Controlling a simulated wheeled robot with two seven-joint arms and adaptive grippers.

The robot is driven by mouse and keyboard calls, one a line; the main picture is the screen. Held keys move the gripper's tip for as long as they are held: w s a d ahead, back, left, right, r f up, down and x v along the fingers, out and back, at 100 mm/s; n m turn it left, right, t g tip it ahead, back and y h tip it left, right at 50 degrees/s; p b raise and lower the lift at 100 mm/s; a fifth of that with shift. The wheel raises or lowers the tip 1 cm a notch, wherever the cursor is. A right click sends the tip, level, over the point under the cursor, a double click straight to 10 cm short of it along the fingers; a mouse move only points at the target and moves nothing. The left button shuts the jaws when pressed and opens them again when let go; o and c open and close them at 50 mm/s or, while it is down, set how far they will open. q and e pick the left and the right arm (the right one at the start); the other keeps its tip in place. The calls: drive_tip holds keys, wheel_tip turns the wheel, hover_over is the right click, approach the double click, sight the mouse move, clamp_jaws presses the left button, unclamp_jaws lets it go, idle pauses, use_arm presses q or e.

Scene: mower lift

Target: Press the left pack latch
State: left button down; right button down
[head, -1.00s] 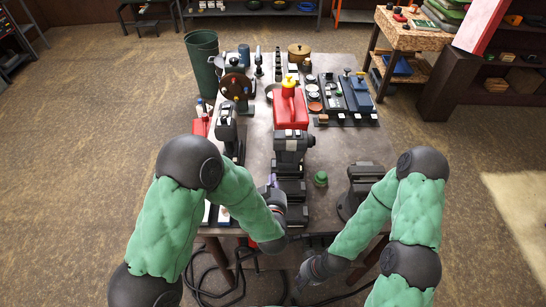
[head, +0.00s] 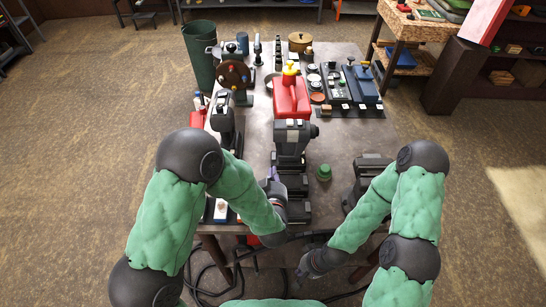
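A black and grey power tool (head: 293,135) stands upright at the near middle of the workbench, with a dark stepped pack or base (head: 293,184) below it toward the front edge. A small latch cannot be made out at this size. My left gripper (head: 271,186) is at the left side of this dark pack, close to it; contact cannot be told. Its fingers are small and partly hidden by my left wrist. My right gripper (head: 304,269) hangs low in front of the bench's front edge, apart from the pack. Its finger opening is not clear.
A green knob-like piece (head: 323,173) and a dark vise (head: 368,170) are right of the pack. A red can (head: 291,98) is behind the tool. Another black tool (head: 223,121) stands at the left. Dark cables (head: 218,284) lie on the floor below the bench.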

sight(273, 162)
use_arm(q)
drive_tip(key=x, duration=1)
drive_tip(key=shift+f+b, duration=0.1)
drive_tip(key=shift+b, duration=0.25)
